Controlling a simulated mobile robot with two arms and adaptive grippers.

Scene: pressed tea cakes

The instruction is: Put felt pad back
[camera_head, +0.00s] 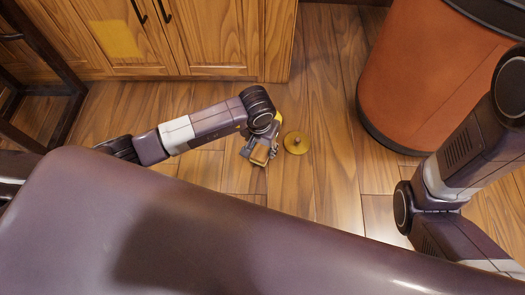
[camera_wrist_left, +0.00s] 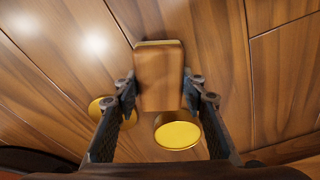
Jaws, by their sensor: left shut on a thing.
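My left gripper (camera_head: 259,155) is low over the wooden floor and shut on a brown rectangular block (camera_wrist_left: 160,72). In the left wrist view the gripper (camera_wrist_left: 158,92) has one finger on each long side of the block. I cannot tell from its look whether this block is the felt pad. A gold disc with a small knob (camera_head: 296,143) lies on the floor just right of the gripper. A yellow round-topped piece (camera_wrist_left: 178,134) shows below the block, between the fingers. My right gripper is not in view.
A wooden cabinet (camera_head: 225,40) with a yellow square patch (camera_head: 118,38) stands at the back left. A large orange-brown bin (camera_head: 420,75) stands at the right. Bare floor (camera_head: 330,90) lies between them.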

